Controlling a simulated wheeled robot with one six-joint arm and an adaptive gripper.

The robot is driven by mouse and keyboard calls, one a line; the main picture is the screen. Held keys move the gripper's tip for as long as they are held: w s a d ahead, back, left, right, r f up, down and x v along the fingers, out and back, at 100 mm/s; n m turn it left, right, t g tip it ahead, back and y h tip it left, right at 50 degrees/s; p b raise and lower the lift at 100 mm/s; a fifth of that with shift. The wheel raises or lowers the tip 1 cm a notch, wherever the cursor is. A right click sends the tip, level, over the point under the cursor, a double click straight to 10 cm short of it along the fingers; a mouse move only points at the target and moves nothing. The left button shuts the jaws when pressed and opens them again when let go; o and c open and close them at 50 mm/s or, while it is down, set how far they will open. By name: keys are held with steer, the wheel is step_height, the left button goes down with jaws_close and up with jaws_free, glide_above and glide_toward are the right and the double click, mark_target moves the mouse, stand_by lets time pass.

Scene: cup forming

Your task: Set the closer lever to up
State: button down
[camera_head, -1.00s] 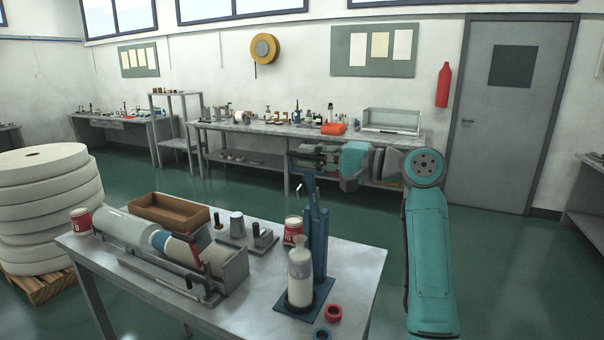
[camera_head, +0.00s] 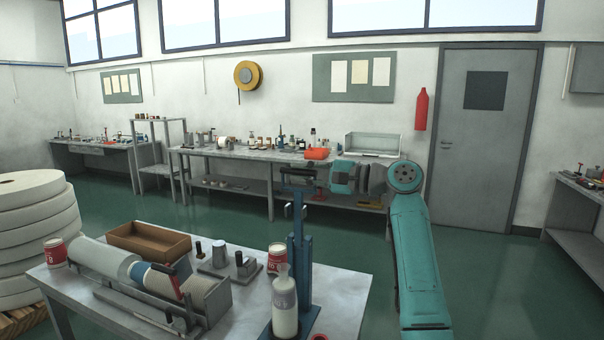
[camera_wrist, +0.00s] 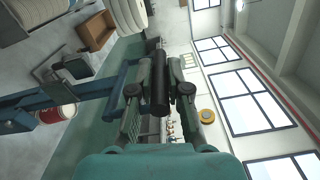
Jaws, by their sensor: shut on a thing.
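The closer is a blue upright stand (camera_head: 303,250) on the near table, with a clear bottle of white contents (camera_head: 285,303) at its foot. My gripper (camera_head: 300,178) is at the top of this stand, level with its lever. In the wrist view my gripper (camera_wrist: 160,90) is shut on the black lever handle (camera_wrist: 160,85), which lies between the two fingers. The blue lever arm (camera_wrist: 100,88) runs from the handle to the left in that view. In the head view my fingers partly hide the handle, and the lever's exact angle is hard to tell.
The near table (camera_head: 335,285) also holds a brown tray (camera_head: 150,240), a grey roller fixture (camera_head: 210,300) and red-white cans (camera_head: 276,258). A stack of white rolls (camera_head: 35,230) stands at the left. A workbench (camera_head: 240,152) lines the back wall, with open green floor between.

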steer(key=shift+w+d, duration=0.1)
steer(key=c, duration=1.4)
jaws_free()
steer(key=shift+w, duration=0.1)
steer(key=v, duration=1.2)
